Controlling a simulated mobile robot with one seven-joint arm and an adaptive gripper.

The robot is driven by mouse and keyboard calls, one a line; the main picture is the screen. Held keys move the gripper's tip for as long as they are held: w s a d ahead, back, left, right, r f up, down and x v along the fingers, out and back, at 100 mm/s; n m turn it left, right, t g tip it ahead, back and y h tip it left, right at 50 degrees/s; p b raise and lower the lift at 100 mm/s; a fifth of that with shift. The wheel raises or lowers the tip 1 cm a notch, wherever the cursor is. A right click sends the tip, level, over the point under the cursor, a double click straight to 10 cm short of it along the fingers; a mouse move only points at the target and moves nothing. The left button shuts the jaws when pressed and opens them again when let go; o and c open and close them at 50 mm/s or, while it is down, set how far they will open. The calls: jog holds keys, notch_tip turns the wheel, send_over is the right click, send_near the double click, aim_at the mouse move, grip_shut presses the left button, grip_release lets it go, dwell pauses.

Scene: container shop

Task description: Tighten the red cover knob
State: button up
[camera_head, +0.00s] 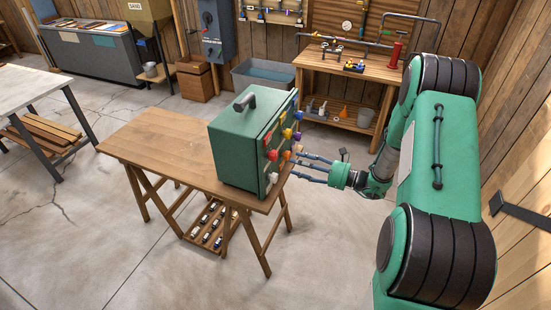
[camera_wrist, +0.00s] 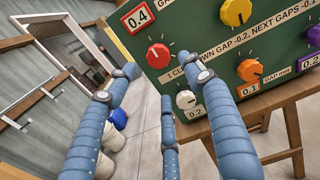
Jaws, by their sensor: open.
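The red knob (camera_wrist: 158,56) is at the left of a green panel in the wrist view, with a pale pointer line, beside a label reading 0.4 (camera_wrist: 138,17). In the head view, a red knob (camera_head: 272,155) shows on the near part of the right face of the green box (camera_head: 236,150). My gripper (camera_head: 299,162) is beside that face, fingers pointing at it. In the wrist view, my gripper (camera_wrist: 161,66) is open, its two upper fingertips either side of the red knob in the picture and a third finger below. I cannot tell whether any touches; nothing is held.
A white knob (camera_wrist: 186,99), an orange knob (camera_wrist: 249,70) and a yellow knob (camera_wrist: 236,12) are close by on the panel. The box stands on a wooden table (camera_head: 152,145). A workbench (camera_head: 350,67) stands behind; the floor left of the table is open.

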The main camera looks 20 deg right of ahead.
aim_at(277, 157)
jog(key=b+x, duration=0.1)
jog(key=x, duration=0.8)
jog(key=shift+w+a, duration=0.2)
jog(key=c, duration=1.2)
jog(key=shift+o, duration=0.2)
jog(key=shift+f, duration=0.1)
